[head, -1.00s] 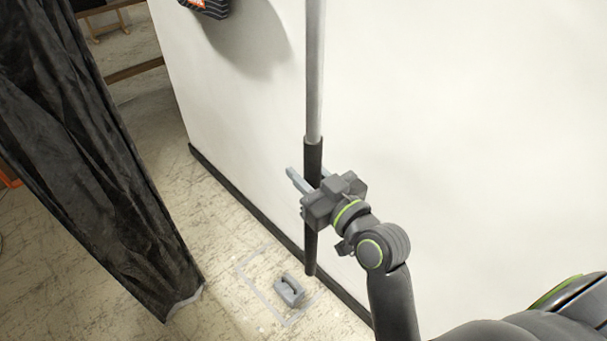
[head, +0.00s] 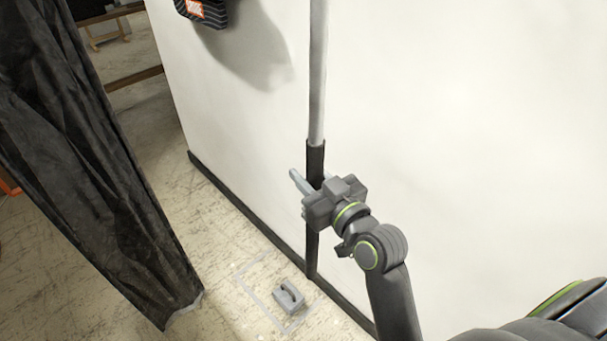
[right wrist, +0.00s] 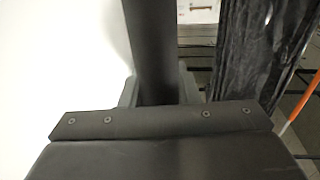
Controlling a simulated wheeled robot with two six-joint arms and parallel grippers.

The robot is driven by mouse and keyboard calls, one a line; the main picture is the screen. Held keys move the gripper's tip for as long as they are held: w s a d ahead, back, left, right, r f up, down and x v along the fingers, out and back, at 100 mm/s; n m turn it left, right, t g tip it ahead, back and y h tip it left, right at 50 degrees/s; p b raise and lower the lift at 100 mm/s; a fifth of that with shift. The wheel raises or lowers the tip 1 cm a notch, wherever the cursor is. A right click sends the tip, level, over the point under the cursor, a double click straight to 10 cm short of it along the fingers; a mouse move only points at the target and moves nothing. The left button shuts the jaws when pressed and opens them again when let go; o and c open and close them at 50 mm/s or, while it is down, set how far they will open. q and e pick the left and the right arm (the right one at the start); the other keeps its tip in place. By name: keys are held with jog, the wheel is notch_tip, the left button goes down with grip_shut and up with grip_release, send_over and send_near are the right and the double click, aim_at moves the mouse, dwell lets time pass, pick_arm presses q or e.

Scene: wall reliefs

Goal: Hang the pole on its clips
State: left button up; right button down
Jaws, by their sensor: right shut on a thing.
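The pole (head: 317,75) stands near upright in the head view, with a light grey metal upper part and a dark grip section below. Its top runs out of the picture. My right gripper (head: 308,185) is shut around the dark section, which also shows between the fingers in the right wrist view (right wrist: 152,50). The pole's lower end is in front of the wall's foot. A small grey clip-like block (head: 289,296) sits on the floor inside a taped outline. I cannot tell whether it is one of the clips. My left gripper is not in view.
A white wall (head: 450,130) with a dark skirting strip (head: 245,208) stands behind the pole. A dark curtain (head: 85,170) hangs at the left. A striped dark object with an orange label (head: 203,10) is at the wall's upper left. Bare floor lies between curtain and wall.

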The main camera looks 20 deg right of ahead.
jog(key=w+d+f, duration=0.1)
jog(key=w+d, duration=0.2)
jog(key=d, duration=0.4)
jog(key=w+d+f, duration=0.2)
jog(key=w+d, duration=0.1)
jog(key=d, duration=0.4)
dwell(1.9)
dwell(0.4)
jog(key=c, duration=1)
grip_release()
jog(key=shift+s, duration=0.1)
jog(key=shift+d+f, duration=0.1)
